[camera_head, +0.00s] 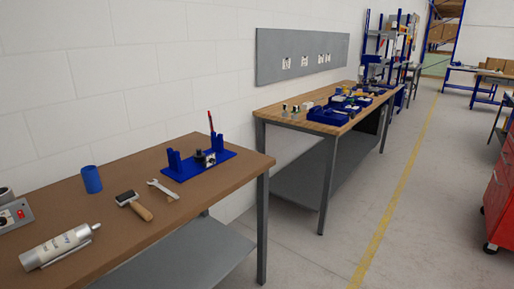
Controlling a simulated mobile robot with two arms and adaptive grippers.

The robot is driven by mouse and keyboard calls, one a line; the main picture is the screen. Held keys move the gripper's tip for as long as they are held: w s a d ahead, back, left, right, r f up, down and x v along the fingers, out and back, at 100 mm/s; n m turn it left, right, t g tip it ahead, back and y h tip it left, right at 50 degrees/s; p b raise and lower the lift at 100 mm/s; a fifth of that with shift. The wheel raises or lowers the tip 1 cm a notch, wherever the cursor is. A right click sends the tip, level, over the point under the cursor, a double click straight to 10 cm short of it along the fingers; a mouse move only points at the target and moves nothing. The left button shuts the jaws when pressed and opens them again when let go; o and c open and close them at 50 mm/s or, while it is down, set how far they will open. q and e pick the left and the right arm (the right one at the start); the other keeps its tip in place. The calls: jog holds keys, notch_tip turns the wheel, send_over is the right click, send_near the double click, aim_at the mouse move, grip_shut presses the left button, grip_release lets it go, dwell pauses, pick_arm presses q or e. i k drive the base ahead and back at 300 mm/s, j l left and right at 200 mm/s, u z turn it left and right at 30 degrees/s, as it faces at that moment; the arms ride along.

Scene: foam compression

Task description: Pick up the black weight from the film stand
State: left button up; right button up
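A small dark piece (199,156) is at the middle of the stand, next to a round silver and dark part (210,159). The dark piece looks like the black weight, but it is small in the picture. Neither of my grippers is in view.
On the brown table (120,239) lie a wrench (162,189), a roller with wooden handle (134,204), a blue cup (91,180), a silver canister (60,247) and a grey box (12,217). A second workbench and a red cabinet (500,195) stand beyond; the floor (345,225) is clear.

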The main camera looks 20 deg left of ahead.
aim_at(198, 156)
jog(key=i+l+u, duration=0.1)
jog(key=i, duration=0.45)
jog(key=i+l+u, duration=0.1)
jog(key=i, duration=0.5)
